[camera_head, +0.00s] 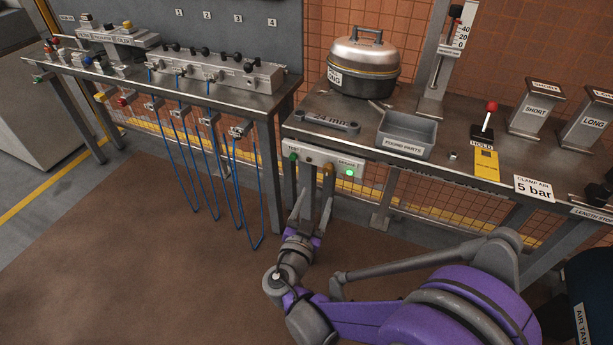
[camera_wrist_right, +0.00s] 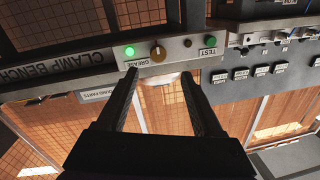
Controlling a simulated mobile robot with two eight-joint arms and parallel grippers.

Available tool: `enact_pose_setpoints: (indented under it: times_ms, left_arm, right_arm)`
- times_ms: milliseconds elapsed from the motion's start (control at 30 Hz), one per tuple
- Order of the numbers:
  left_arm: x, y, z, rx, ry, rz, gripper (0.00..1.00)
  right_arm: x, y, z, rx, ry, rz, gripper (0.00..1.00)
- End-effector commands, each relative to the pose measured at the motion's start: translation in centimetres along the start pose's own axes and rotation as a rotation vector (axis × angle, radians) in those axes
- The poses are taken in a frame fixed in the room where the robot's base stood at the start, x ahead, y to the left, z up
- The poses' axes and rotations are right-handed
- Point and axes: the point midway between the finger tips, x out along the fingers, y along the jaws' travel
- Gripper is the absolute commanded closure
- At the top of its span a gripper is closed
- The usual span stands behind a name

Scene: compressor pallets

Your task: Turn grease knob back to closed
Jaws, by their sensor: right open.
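The brass grease knob (camera_wrist_right: 157,53) sits on the front panel of the clamp bench, beside a lit green lamp (camera_wrist_right: 129,51) and above the GREASE label in the right wrist view. In the head view the knob (camera_head: 328,168) shows small near the right fingertips, with the lit lamp (camera_head: 348,172) to its right. My right gripper (camera_wrist_right: 160,73) is open and empty, its fingers pointing at the panel with the knob between their lines; no contact shows. The right gripper also shows in the head view (camera_head: 309,178). The knob's exact angle is too small to read. My left gripper is not in view.
A green TEST button (camera_wrist_right: 219,50) is on the same panel. Blue hoses (camera_head: 209,165) hang from the neighbouring bench. The floor in front is clear.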

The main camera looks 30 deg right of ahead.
Motion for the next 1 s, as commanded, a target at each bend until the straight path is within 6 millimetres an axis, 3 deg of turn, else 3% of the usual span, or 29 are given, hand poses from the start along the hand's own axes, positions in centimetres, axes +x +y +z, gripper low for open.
enact_pose_setpoints:
  times_ms: [500, 700, 967, 1000]
  left_arm:
    - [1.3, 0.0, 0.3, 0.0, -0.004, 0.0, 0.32]
    - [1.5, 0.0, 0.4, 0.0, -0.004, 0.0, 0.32]
    - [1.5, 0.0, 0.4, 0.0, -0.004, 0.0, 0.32]
    - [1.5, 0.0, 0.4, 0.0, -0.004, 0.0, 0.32]
  right_arm:
    - [8.8, 0.1, 0.0, -0.003, -0.001, 0.004, 0.32]
    - [10.2, 0.1, 0.0, -0.002, -0.001, 0.002, 0.32]
    - [10.3, 0.1, -0.1, -0.002, -0.001, 0.002, 0.32]
    - [10.3, 0.1, -0.1, -0.002, -0.001, 0.002, 0.36]
